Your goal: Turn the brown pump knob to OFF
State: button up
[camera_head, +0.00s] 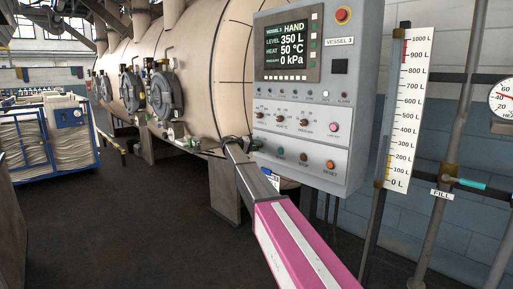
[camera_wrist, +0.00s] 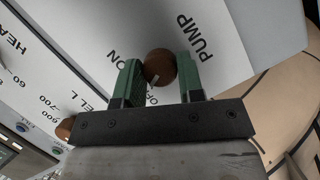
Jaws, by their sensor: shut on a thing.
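The brown pump knob (camera_wrist: 159,66) is on the light panel in the wrist view, beside the printed word PUMP (camera_wrist: 194,37). A small pale mark shows on its lower left side, facing the partly hidden letters between the fingers. My gripper (camera_wrist: 159,72) has its two green fingers on either side of the knob, shut on it. The head view shows my gripper (camera_head: 232,142) at the left edge of the grey control panel (camera_head: 345,165); I cannot make out the pump knob there.
Another brown knob (camera_wrist: 65,128) with number marks is at the lower left in the wrist view. The panel also has a display (camera_head: 293,45), a red emergency button (camera_head: 343,15) and an orange reset button (camera_head: 330,164). The large beige vessel (camera_head: 200,75) stands close behind.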

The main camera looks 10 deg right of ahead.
jog(key=shift+f+n+h, duration=0.1)
jog(key=shift+n+h, duration=0.4)
jog(key=shift+n, duration=0.3)
jog(key=o, duration=0.9)
jog(key=shift+a, duration=0.15)
jog(key=v, duration=1)
jog(key=shift+a, duration=0.3)
